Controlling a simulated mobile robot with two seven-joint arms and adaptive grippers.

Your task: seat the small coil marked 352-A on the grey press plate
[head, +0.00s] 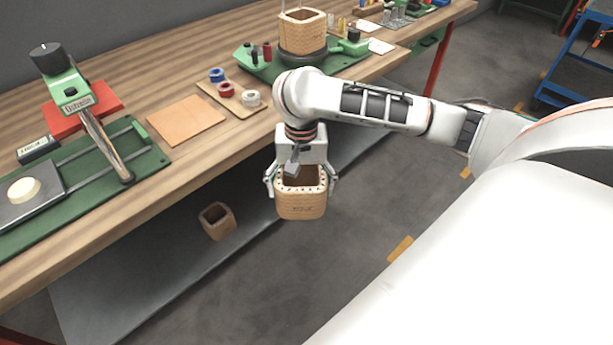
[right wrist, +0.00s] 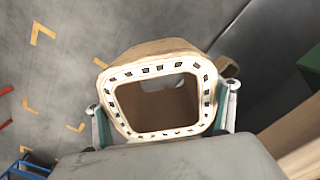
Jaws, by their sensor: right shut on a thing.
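My right gripper (head: 301,184) is shut on a small tan coil (head: 302,208), its fingers on two opposite sides. It holds the coil upright in the air, in front of the bench edge. The coil has a square opening, a pale rim with dark slots and a front marking too small to read. In the right wrist view, the coil (right wrist: 165,47) shows its open end between the fingers. The grey press plate (head: 22,215) lies at the far left on the green press base, with a cream disc (head: 23,190) on it. The left gripper is out of view.
Another coil (head: 217,221) sits on the lower shelf (head: 130,285). A larger coil (head: 302,34) stands on a round stand at the back. The green press head (head: 68,88) and its lever rise beside the plate. Tape rolls and an orange mat (head: 185,120) lie on the bench.

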